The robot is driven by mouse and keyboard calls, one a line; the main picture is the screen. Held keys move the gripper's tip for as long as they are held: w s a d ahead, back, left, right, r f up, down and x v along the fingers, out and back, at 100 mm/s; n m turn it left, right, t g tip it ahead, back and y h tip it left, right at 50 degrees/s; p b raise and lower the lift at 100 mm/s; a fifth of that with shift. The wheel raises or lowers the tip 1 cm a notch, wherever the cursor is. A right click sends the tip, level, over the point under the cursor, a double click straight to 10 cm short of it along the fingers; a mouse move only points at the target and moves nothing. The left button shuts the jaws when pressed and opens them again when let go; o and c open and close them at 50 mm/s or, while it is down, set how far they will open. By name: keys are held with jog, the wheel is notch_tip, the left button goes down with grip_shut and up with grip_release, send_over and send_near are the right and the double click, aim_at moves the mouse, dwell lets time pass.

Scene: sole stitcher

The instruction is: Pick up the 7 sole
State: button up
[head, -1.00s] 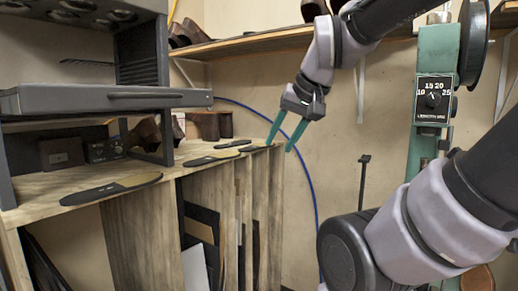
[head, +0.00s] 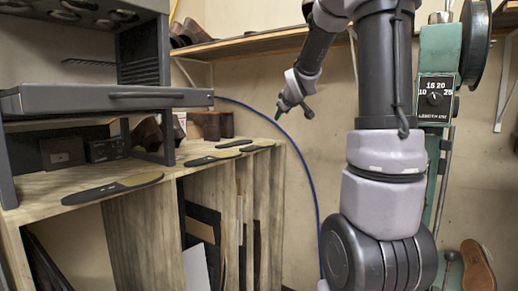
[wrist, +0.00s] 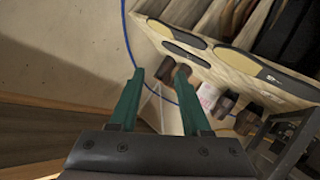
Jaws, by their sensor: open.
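Several two-tone soles, black and tan, lie flat on the wooden bench top. The nearest sole (head: 112,188) is at the front left; a second sole (head: 212,158) and others (head: 258,146) lie toward the far right end. No size number is readable, so I cannot tell which is the 7. My gripper (head: 293,112) is in the air right of the bench end, apart from every sole. In the wrist view its green fingers (wrist: 160,74) are spread and empty, with a nearer-looking sole (wrist: 266,74) and a dark sole (wrist: 188,55) beyond them.
The bench (head: 150,215) has open compartments holding boards below. A grey machine with a shelf (head: 110,99) overhangs its left part. Brown shoe forms (head: 212,124) stand at the back. A wall shelf (head: 245,42) runs above, and a green stitcher (head: 437,60) stands right.

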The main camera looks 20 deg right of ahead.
jog(key=w+d+f+n+t, duration=0.2)
jog(key=w+d+f+n, duration=0.2)
jog(key=w, duration=0.6)
jog(key=n+t+y, duration=0.3)
jog(key=n+y, duration=0.3)
jog(key=n, duration=0.5)
send_near(267, 147)
jog(key=x, duration=0.8)
jog(key=shift+w+a, duration=0.1)
jog(key=shift+w, duration=0.25)
grip_shut()
